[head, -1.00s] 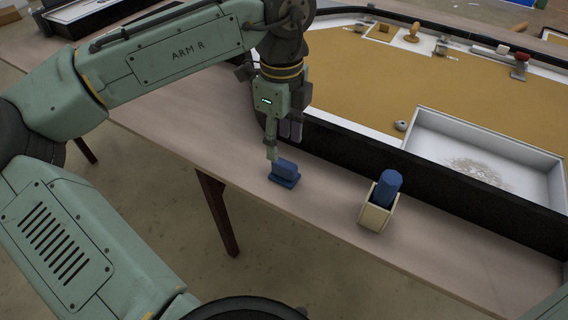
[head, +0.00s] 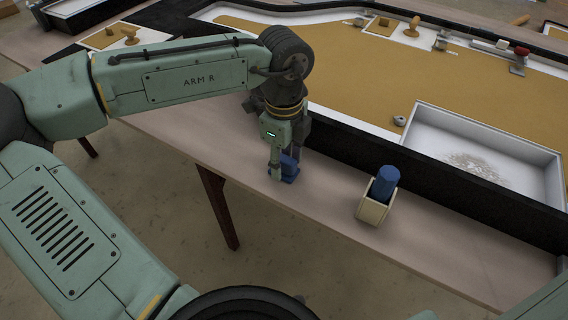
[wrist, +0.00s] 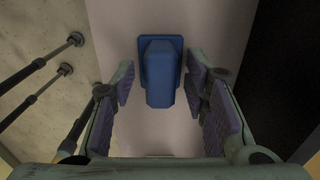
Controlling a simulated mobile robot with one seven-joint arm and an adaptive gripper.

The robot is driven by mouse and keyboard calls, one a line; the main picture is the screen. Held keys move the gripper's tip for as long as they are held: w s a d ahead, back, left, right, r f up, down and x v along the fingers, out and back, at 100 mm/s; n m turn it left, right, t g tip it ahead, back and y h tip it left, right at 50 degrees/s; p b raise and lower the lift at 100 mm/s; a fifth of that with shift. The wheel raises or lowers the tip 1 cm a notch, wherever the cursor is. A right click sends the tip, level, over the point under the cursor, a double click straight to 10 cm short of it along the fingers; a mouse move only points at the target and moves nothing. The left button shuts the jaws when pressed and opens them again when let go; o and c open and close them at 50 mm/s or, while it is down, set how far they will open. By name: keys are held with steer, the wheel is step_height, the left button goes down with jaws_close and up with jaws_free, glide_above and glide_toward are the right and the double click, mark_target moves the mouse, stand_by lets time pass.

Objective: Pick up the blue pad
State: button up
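The blue pad (head: 289,168) is a small block with a raised grip on a wider base, standing on the table near its front edge. In the wrist view the blue pad (wrist: 160,75) lies between the two fingers, with a gap on either side. My gripper (head: 283,166) is open and low over the pad, its fingers hiding part of it in the head view. In the wrist view my gripper (wrist: 160,90) has its purple finger faces apart and touches nothing that I can see.
A cream holder (head: 374,208) with a blue cylinder (head: 385,182) stands to the right on the table (head: 440,240). The black wall (head: 430,185) of the lightbox runs behind the pad. A white tray (head: 425,108) and several stamps lie beyond it.

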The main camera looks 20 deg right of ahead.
mark_target(285, 157)
jaws_close()
steer(key=shift+r, duration=0.15)
stand_by(0.4)
steer(key=shift+r, duration=0.5)
step_height(285, 157, up, 2)
steer(key=shift+r+b, duration=0.15)
steer(key=shift+b, duration=0.25)
steer(key=s+a+b, duration=0.1)
steer(key=s+a, duration=0.3)
steer(key=a, duration=0.3)
steer(key=s+a+r+b, duration=0.1)
steer(key=s+a, duration=0.3)
steer(key=a, duration=0.2)
steer(key=shift+s+a+r, duration=0.15)
steer(key=shift+a+r, duration=0.05)
steer(key=shift+a, duration=0.15)
steer(key=shift+c, duration=2.4)
jaws_free()
jaws_close()
